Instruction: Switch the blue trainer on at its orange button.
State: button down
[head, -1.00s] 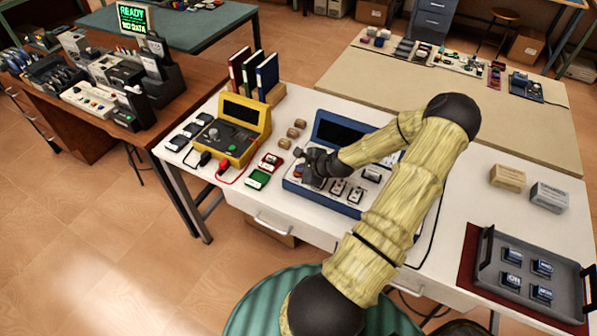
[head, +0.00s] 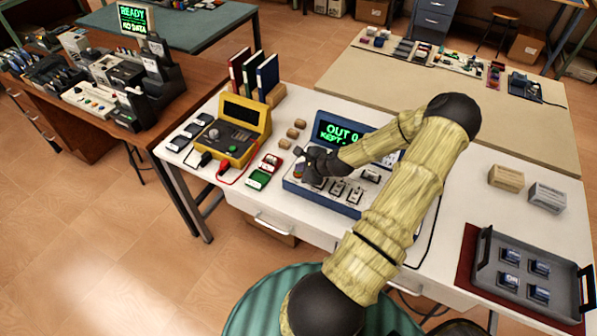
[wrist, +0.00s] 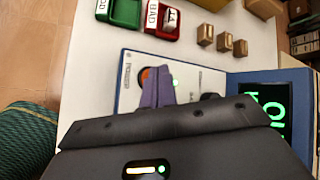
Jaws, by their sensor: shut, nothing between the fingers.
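The blue trainer (head: 352,209) stands on the white bench, and its screen (head: 338,132) is lit with green text, "OUT 0" and "KEPT" readable. The lit screen also shows in the wrist view (wrist: 272,108). My gripper (head: 300,172) is at the left part of the trainer's panel, fingers shut and empty. A small green light (wrist: 175,83) glows beside the fingers.
A yellow trainer (head: 236,128) with a dark screen stands left of the blue one. Green and red trays (head: 258,179) and small brown blocks (head: 292,133) lie between them. A dark tray of modules (head: 478,275) sits at the right. Bench space right of the trainer is mostly clear.

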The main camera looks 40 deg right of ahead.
aim_at(300, 175)
jog(key=shift+r+p, duration=2.6)
jog(key=shift+r, duration=0.45)
jog(key=shift+a, duration=0.15)
jog(key=s+a+r+n+g+y, duration=0.1)
jog(key=a+r+n+g, duration=0.2)
jog(key=a+n, duration=0.35)
jog(key=a+r+n+g, duration=0.2)
jog(key=a+n, duration=0.4)
jog(key=a, duration=0.2)
jog(key=s+a+r+n+g+h, duration=0.1)
jog(key=s+a+r+n, duration=0.9)
jog(key=a+r+n, duration=0.3)
jog(key=shift+s+a+r+n+g+h, duration=0.25)
jog(key=shift+a+r+n+g+h, duration=0.1)
jog(key=shift+a+r, duration=0.4)
